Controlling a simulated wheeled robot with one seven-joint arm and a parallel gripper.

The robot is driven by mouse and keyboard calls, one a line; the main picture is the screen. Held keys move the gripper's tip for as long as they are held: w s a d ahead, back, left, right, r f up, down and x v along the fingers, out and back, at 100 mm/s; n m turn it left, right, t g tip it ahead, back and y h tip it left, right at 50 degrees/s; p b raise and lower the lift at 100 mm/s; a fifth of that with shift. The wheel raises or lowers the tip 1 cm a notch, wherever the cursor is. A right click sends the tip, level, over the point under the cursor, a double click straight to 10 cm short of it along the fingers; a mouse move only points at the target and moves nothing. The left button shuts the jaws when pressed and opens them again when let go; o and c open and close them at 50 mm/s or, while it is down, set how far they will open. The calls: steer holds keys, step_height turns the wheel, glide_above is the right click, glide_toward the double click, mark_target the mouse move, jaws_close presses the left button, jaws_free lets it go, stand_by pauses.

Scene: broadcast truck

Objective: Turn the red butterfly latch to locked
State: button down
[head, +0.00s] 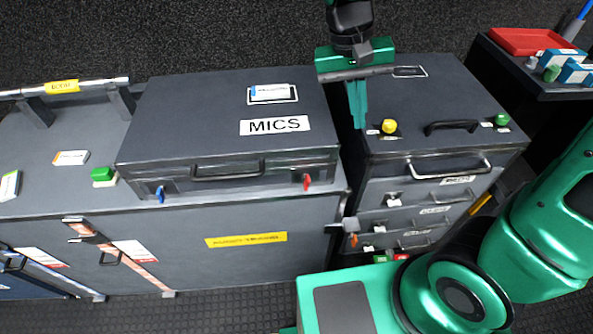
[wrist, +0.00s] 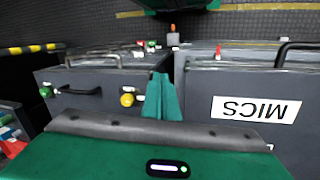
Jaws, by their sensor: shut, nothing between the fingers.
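The red butterfly latch (head: 307,181) is on the front face of the dark MICS case (head: 219,96), near its right corner. It stands about upright in the head view. In the wrist view the red latch (wrist: 218,52) shows small at the case's far edge, right of my fingers. My gripper (head: 358,126) is shut and empty, pointing down above the gap between the MICS case and the drawer cabinet, behind and to the right of the latch. In the wrist view my gripper's fingers (wrist: 162,97) are together.
A blue latch (head: 160,194) is on the case's left front, with a handle (head: 228,172) between. The drawer cabinet (head: 376,185) at right carries a yellow knob (head: 389,126), a black handle (head: 450,127) and a green knob (head: 502,119).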

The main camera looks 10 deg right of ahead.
steer(key=n, duration=0.1)
glide_above(305, 186)
steer(key=w+d, duration=0.1)
steer(key=w, duration=0.3)
steer(key=shift+s+f+h, duration=0.2)
steer(key=shift+f+h, duration=0.1)
steer(key=shift+f, duration=0.4)
steer(key=shift+n+t, duration=0.4)
steer(key=shift+n, duration=0.2)
steer(key=s+a, duration=0.1)
steer(key=a, duration=0.2)
steer(key=s+a+f, duration=0.1)
steer(key=a, duration=0.2)
steer(key=s+a+f, duration=0.1)
steer(key=a, duration=0.3)
steer(key=shift+f, duration=0.1)
steer(key=x, duration=0.9)
steer(key=shift+d+f, duration=0.1)
steer(key=shift+d, duration=0.2)
steer(key=shift+d+f, duration=0.25)
steer(key=shift+d, duration=0.85)
steer(key=shift+d+f, duration=0.15)
steer(key=shift+d, duration=0.75)
steer(key=shift+d, duration=0.1)
